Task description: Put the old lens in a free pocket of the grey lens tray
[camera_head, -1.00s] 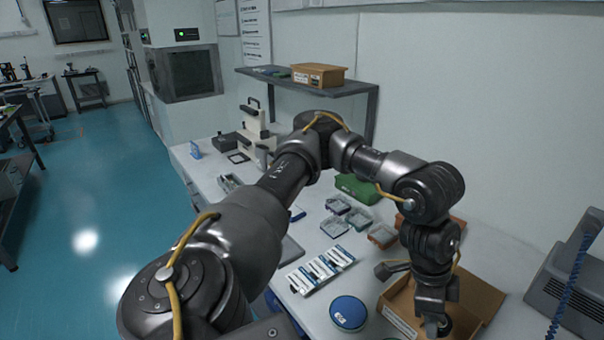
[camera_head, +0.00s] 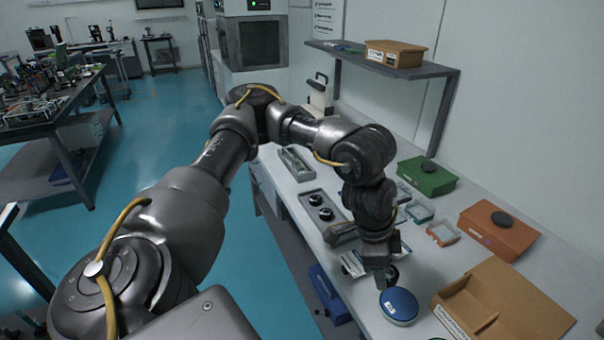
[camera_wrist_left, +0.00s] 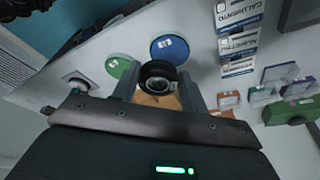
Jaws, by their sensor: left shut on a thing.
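My left gripper (camera_head: 384,277) is shut on the old lens, a black ring-shaped lens (camera_head: 391,275). It is held over the bench, just behind the round blue disc (camera_head: 398,306). In the left wrist view the lens (camera_wrist_left: 158,73) sits between the two fingertips, its glass facing the camera. The grey lens tray (camera_head: 338,222) lies on the bench to the left of the gripper. Two dark round lenses show in its far part; my arm and gripper partly hide its near part. My right gripper is not in view.
An open cardboard box (camera_head: 480,317) stands right of the blue disc. Orange (camera_head: 490,232) and green (camera_head: 425,180) cases and small clear boxes (camera_head: 418,211) stand behind. White printed packs (camera_head: 352,264) lie beside the gripper. A shelf (camera_head: 385,62) hangs above the bench.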

